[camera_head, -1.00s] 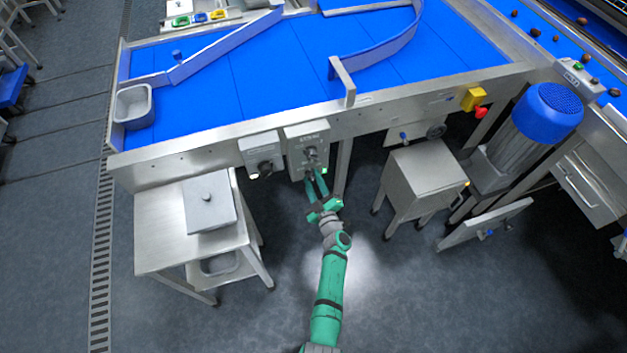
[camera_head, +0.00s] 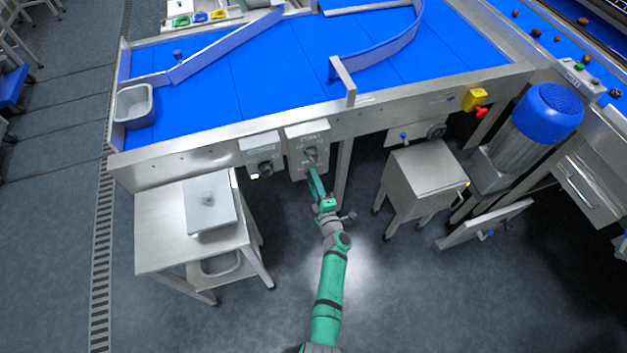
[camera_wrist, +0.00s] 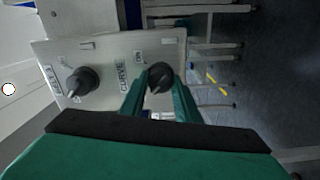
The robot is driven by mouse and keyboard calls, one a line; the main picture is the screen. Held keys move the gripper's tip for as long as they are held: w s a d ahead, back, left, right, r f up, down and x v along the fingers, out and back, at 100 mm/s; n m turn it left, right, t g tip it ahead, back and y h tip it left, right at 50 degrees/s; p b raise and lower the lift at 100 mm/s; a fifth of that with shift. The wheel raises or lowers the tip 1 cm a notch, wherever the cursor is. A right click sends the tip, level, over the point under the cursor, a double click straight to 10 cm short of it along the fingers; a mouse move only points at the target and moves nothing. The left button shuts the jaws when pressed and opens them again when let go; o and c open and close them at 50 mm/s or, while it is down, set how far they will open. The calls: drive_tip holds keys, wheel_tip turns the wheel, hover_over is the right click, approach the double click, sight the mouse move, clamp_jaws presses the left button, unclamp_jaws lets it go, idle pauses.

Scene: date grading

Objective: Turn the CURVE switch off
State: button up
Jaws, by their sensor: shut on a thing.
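The CURVE switch (camera_wrist: 160,77) is a dark round knob with a pale pointer mark, below the ON label's side of a grey control box (camera_wrist: 105,50). The pointer mark faces the lower left in the wrist view. My gripper (camera_wrist: 159,84) is shut on this knob, one green finger on each side. In the head view my gripper (camera_head: 313,178) reaches the lower part of the box (camera_head: 297,137), and its fingers hide the knob. A second knob (camera_wrist: 84,80) on the same box stands clear of the fingers.
Another switch box (camera_head: 260,143) hangs just left. The conveyor frame (camera_head: 215,147) runs above. A steel table (camera_head: 160,215) with a lidded box stands left, and a steel cabinet (camera_head: 425,170) stands right. Open floor lies around my arm.

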idle(0.4)
drive_tip(key=o, duration=1.1)
drive_tip(key=shift+c, duration=0.2)
drive_tip(key=shift+s, duration=0.1)
drive_tip(key=v, duration=1)
drive_tip(key=shift+s+d, duration=0.15)
drive_tip(key=shift+s, duration=0.15)
drive_tip(key=shift+s, duration=0.1)
